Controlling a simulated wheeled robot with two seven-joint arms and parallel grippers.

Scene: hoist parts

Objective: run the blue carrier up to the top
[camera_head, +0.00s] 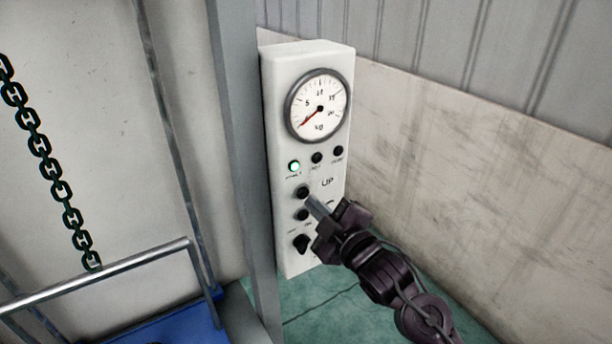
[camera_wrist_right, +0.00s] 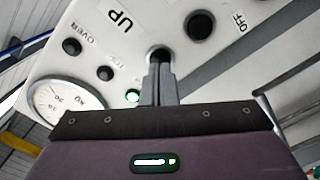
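The blue carrier (camera_head: 180,328) shows in part at the bottom left of the head view, with a metal handrail (camera_head: 110,272) around it. The white control box (camera_head: 290,262) stands right of a grey post. Its upper black push button (camera_head: 302,191) is beside the label UP. My right gripper (camera_head: 313,204) is shut and empty, its fingertips at or just in front of that button. In the right wrist view the closed fingers (camera_wrist_right: 158,75) overlap the button (camera_wrist_right: 158,53); whether it is pressed in cannot be told. My left gripper is out of view.
A round gauge (camera_head: 319,105) has its red needle at lower left. A green lamp (camera_head: 294,166) is lit; two lamps beside it are dark. Below UP are another button (camera_head: 302,214) and a dark knob (camera_head: 302,243). A chain (camera_head: 45,165) hangs left; the grey post (camera_head: 245,170) stands between.

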